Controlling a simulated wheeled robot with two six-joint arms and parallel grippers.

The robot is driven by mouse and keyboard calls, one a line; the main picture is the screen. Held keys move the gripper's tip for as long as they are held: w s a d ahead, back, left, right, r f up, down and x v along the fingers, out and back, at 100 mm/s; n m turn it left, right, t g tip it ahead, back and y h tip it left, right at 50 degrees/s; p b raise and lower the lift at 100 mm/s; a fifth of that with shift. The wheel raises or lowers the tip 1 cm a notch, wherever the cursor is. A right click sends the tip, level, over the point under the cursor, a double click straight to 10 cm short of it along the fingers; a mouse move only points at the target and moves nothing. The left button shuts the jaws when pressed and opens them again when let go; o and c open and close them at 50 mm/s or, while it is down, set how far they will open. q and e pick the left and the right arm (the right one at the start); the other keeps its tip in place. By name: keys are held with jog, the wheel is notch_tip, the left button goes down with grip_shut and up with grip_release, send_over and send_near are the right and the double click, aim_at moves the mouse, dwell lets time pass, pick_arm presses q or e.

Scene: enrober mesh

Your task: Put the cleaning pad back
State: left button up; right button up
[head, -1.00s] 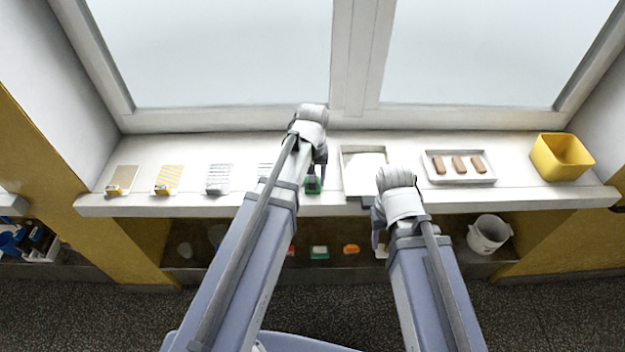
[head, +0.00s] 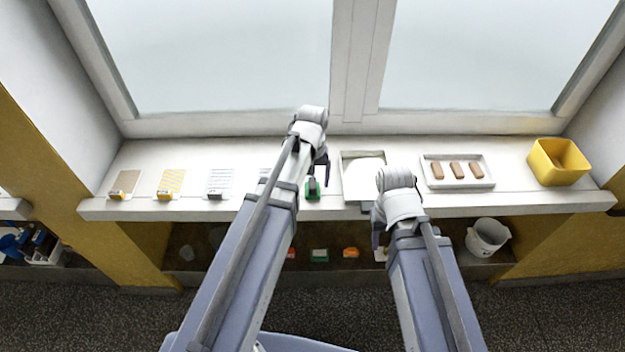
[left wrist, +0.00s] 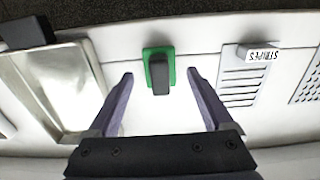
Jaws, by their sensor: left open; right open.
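A green pad with a dark upright handle (head: 312,190), which looks like the cleaning pad, is on the white sill near its front edge. It also shows in the left wrist view (left wrist: 158,70), lying between the metal tray and a slotted plate. My left gripper (head: 321,174) is open at the pad. In the left wrist view its two fingers (left wrist: 160,76) are apart, one on each side of the handle, with gaps and nothing held. My right gripper (head: 379,236) is open and empty, low in front of the sill's edge; its fingers are partly hidden by its wrist.
The shallow tray (head: 349,166) is right of the pad. Further right are a white tray with brown bars (head: 458,170) and a yellow bin (head: 558,162). Patterned plates (head: 220,180) line the left. Below are a shelf with small coloured items (head: 319,255) and a white bucket (head: 487,237).

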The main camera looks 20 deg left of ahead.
aim_at(313, 183)
pick_arm(q)
notch_tip(313, 183, up, 10)
jog(key=p, duration=0.9)
jog(key=s+d+m+y, duration=0.1)
jog(key=s+d+m, duration=0.6)
jog(key=s+d, duration=0.3)
jog(key=s, duration=0.4)
jog(key=shift+d+r, duration=0.15)
jog(key=shift+d, duration=0.1)
